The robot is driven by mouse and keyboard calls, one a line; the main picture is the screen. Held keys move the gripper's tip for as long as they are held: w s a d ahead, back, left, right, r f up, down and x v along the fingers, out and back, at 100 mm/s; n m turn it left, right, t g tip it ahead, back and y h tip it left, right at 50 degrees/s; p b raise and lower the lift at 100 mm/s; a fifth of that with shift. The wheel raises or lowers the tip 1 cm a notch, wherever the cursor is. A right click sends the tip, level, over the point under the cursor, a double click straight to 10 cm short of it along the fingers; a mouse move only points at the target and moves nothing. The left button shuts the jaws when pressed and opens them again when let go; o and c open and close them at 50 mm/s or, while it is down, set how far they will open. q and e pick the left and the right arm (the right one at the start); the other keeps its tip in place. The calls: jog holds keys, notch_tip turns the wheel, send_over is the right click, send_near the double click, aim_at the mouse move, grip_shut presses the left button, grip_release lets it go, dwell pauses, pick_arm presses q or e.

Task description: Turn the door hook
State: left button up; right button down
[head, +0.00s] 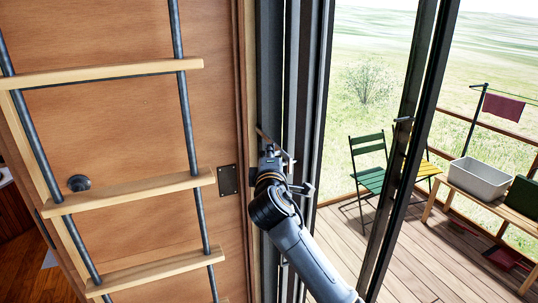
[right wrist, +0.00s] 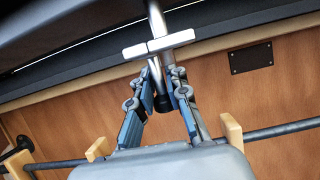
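The door hook shows in the right wrist view as a thin metal rod (right wrist: 157,22) with a dark lower end between my fingers. In the head view only a short dark bar (head: 262,133) shows at the dark door frame, just above my gripper; the rest is hidden. My right gripper (head: 272,153) reaches up to the frame from below. My left gripper is not in view.
A wooden wall with a ladder (head: 130,190) and a dark plate (head: 228,180) stands at left.

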dwell(0.3)
jog(key=shift+a+r+g, duration=0.1)
jog(key=shift+r+g, duration=0.2)
jog(key=shift+r, duration=0.25)
notch_tip(320, 180, up, 9)
jog(key=w+a+n+g, duration=0.1)
jog(key=w+n+g, duration=0.1)
jog(key=g, duration=0.4)
jog(key=shift+w, duration=0.45)
